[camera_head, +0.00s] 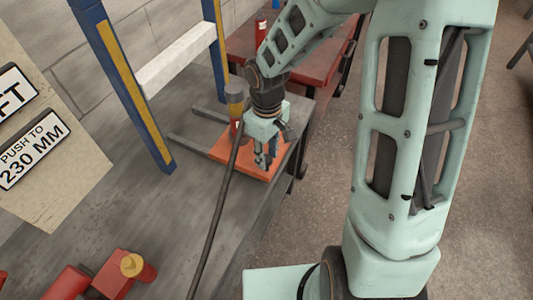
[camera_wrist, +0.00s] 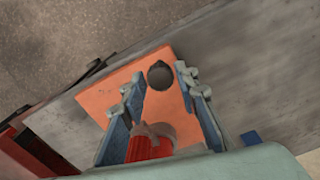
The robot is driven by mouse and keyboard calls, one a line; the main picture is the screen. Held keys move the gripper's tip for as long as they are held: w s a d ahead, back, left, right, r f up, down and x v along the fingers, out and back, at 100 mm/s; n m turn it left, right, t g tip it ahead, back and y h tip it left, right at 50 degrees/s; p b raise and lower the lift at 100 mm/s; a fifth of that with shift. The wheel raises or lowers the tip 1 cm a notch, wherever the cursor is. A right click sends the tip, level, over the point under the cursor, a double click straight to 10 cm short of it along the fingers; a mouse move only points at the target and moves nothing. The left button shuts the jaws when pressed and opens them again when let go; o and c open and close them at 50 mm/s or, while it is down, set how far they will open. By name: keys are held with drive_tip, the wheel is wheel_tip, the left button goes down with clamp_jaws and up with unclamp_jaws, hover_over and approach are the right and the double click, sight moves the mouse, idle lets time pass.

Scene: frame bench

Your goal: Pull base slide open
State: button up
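The likely base slide is a flat orange plate (camera_head: 226,151) on the grey bench, at the foot of a blue and yellow frame. It also shows in the wrist view (camera_wrist: 90,98). My gripper (camera_head: 263,163) points down over the plate. In the wrist view its fingers (camera_wrist: 160,84) are apart, with nothing clamped between them. A dark round spot (camera_wrist: 160,75) lies on the plate between the fingertips; I cannot tell if it is a knob or a hole. A red part with a grey end (camera_wrist: 150,145) shows between the fingers, nearer the palm. Fingertip contact is unclear.
A red post with a yellow-grey top (camera_head: 235,100) stands close behind my gripper. The blue and yellow frame (camera_head: 125,85) rises to the left. Red blocks (camera_head: 115,272) lie on the near bench. A dark bar (camera_head: 218,210) runs before the plate. Floor is open to the right.

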drive_tip(key=shift+o, duration=0.9)
drive_tip(key=shift+r, duration=0.2)
wheel_tip(320, 180, up, 12)
drive_tip(key=shift+f, duration=0.15)
